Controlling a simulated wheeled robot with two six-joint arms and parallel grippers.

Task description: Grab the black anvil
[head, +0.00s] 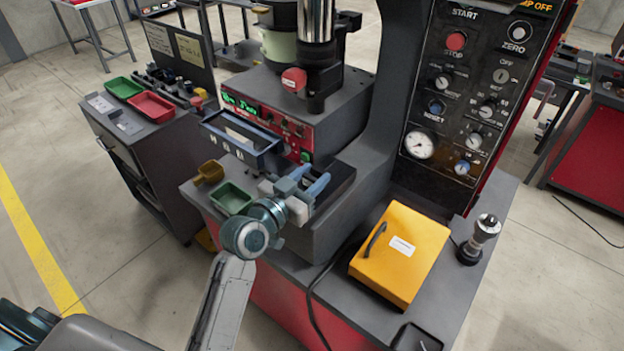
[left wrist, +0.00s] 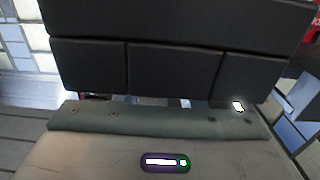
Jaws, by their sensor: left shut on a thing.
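My left gripper (head: 308,179) is at the front of the machine's grey base, its two blue fingers pointing to a dark block. I take this block to be the black anvil (head: 338,180); it is partly hidden behind the fingers. In the left wrist view a large dark block with vertical seams (left wrist: 170,65) fills the upper part, very close to the gripper's body. The fingertips cannot be made out there. The left gripper is shut on the dark block. My right gripper is not in view.
A blue-grey framed tray (head: 240,140) is left of the gripper. A green bin (head: 232,198) and a small yellow-brown bin (head: 209,172) sit nearby. A yellow box (head: 400,253) and a black-and-silver cylinder (head: 480,240) stand right. A control panel (head: 468,95) rises behind.

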